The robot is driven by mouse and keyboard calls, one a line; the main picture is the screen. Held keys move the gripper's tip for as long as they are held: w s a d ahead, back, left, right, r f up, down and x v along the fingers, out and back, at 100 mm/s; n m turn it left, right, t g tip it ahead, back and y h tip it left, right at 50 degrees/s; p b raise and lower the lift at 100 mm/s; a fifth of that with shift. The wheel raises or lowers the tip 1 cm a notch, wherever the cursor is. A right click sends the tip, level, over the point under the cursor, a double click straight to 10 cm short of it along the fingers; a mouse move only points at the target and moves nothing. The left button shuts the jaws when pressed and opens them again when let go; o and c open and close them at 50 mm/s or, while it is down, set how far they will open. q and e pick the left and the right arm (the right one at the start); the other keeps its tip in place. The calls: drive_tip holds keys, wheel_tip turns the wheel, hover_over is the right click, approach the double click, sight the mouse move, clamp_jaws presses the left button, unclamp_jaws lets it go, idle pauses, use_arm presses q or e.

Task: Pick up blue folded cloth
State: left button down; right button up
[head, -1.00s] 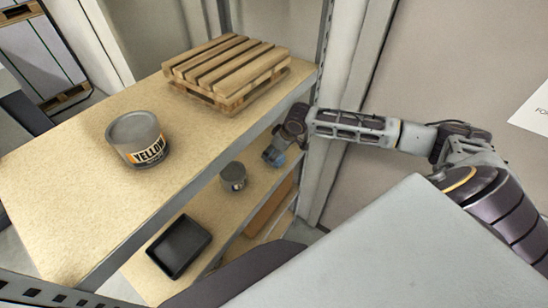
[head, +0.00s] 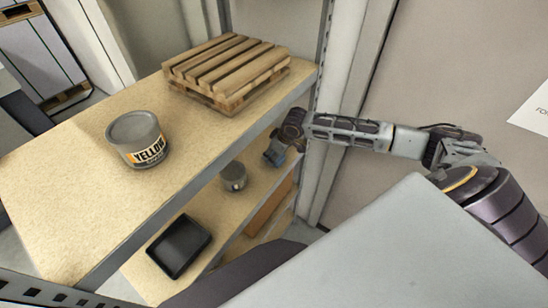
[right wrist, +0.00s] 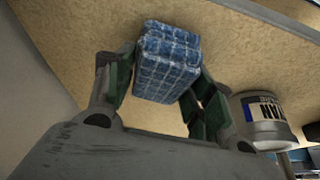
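The blue folded cloth (right wrist: 168,62), a checked block-like bundle, sits between the two fingers of my right gripper (right wrist: 162,88) in the right wrist view. The green-padded fingers press on its left and right sides, so the gripper is shut on it. In the head view my right gripper (head: 276,152) is at the lower shelf's far end, below the upper board; the cloth is small there and largely hidden by the fingers. Whether the cloth still touches the shelf is hard to tell. My left gripper is not in view.
A grey can (head: 233,176), labelled CYAN in the right wrist view (right wrist: 264,120), stands on the lower shelf near the gripper. A black tray (head: 179,246) lies farther along. Above are a YELLOW can (head: 137,139) and a small wooden pallet (head: 228,72). A metal post borders the shelf.

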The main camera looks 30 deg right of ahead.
drive_tip(key=c, duration=0.6)
drive_tip(key=shift+o, duration=0.2)
drive_tip(key=shift+r, duration=0.1)
drive_tip(key=shift+s+r, duration=0.1)
drive_tip(key=shift+r, duration=0.5)
drive_tip(key=s+d, duration=0.3)
drive_tip(key=s, duration=0.5)
drive_tip(key=s+d+b, duration=0.1)
drive_tip(key=s+d, duration=0.2)
drive_tip(key=s, duration=0.5)
drive_tip(key=shift+s, duration=0.35)
